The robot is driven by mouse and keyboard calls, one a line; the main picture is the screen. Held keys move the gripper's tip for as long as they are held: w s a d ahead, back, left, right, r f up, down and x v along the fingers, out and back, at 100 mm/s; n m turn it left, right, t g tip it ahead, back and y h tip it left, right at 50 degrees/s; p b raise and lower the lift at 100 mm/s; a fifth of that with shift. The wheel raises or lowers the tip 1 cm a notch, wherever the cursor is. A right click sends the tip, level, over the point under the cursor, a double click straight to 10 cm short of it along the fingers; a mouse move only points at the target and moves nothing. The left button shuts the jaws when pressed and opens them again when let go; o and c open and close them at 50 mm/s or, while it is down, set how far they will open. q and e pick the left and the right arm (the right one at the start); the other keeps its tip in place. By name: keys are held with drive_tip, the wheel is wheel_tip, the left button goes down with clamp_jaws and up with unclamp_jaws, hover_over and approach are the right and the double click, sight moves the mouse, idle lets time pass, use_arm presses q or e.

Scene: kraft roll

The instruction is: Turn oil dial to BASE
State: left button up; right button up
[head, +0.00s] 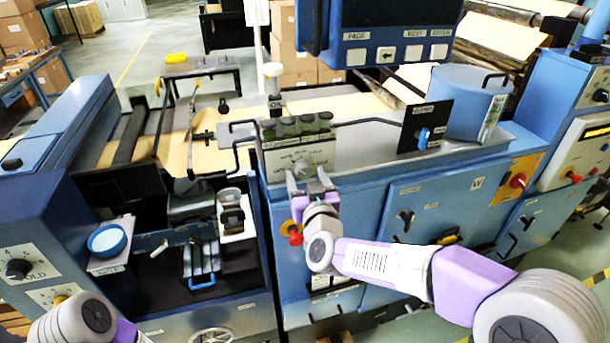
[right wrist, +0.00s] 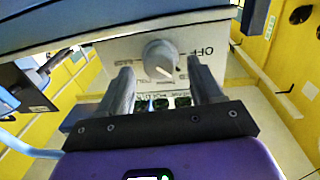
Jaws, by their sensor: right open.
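The oil dial (right wrist: 160,56) is a round grey knob on a pale panel (right wrist: 120,47) in the right wrist view. Its white mark points toward the lower right of that view. "OFF" is printed to the right of the knob; the other lettering around it is too small or blurred to read. My right gripper (right wrist: 160,85) is open, with its fingertips on either side of the knob and a gap to each side. In the head view my right gripper (head: 310,182) is in front of the lettered panel (head: 297,157) and covers part of it.
Several dark green-topped items (head: 297,127) stand above the panel. A black plate with a blue knob (head: 423,137) is to the right, beside a blue cylinder (head: 465,100). A red knob (head: 295,236) sits just below my right gripper. A blue-rimmed bowl (head: 107,239) stands left.

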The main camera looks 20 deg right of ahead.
drive_tip(key=shift+w, duration=0.75)
drive_tip(key=c, duration=1.1)
drive_tip(key=shift+o, duration=0.2)
